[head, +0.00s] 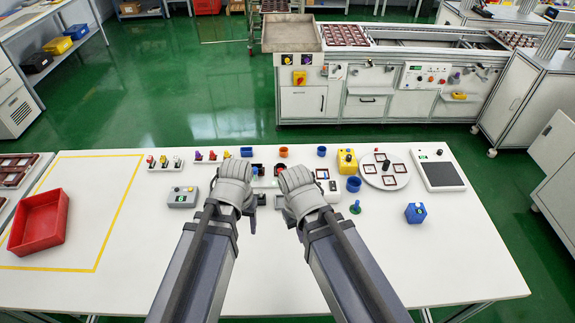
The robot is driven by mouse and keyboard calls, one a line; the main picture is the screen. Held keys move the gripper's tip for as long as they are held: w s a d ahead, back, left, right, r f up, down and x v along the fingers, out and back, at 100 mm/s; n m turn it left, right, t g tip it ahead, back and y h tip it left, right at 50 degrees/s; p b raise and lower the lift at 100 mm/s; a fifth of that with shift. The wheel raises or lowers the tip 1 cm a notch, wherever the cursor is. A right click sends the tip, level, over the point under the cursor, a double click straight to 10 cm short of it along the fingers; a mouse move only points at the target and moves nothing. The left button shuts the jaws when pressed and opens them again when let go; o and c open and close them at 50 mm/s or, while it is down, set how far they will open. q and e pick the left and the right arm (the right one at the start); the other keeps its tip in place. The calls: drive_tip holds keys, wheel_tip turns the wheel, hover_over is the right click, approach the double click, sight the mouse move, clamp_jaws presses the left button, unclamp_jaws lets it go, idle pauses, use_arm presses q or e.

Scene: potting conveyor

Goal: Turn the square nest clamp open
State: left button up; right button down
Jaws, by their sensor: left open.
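My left gripper (251,204) reaches over the middle of the white table and is open. My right gripper (290,203) is close beside it on the right; its fingers are mostly hidden behind its own wrist. A low fixture with dark square nests (258,169) lies just beyond and between the two wrists. A small red part shows at its right nest (280,169). The square nest clamp cannot be made out clearly; the wrists cover much of the fixture. I cannot tell whether either gripper touches it.
A round white plate (399,181) with square frames, a yellow block (346,162) and blue cups (353,184) stand to the right.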

use_arm(q)
drive_tip(key=w+a+n, duration=0.2)
drive_tip(key=w, duration=0.4)
drive_tip(key=n, duration=0.5)
hover_over(280, 170)
drive_tip(key=shift+w+r+h+p, duration=0.1)
drive_tip(key=shift+r+h+p, duration=0.2)
drive_tip(key=shift+r, duration=0.05)
use_arm(e)
drive_tip(key=shift+d+r, duration=0.1)
drive_tip(key=shift+r, duration=0.15)
use_arm(q)
drive_tip(key=shift+f, duration=0.2)
use_arm(e)
drive_tip(key=shift+f, duration=0.15)
use_arm(q)
wheel_tip(280, 170, down, 8)
drive_tip(key=b, duration=0.8)
drive_tip(key=shift+r, duration=0.2)
use_arm(e)
wheel_tip(280, 170, down, 8)
drive_tip(key=shift+r, duration=0.25)
use_arm(q)
drive_tip(key=shift+r, duration=0.1)
clamp_jaws()
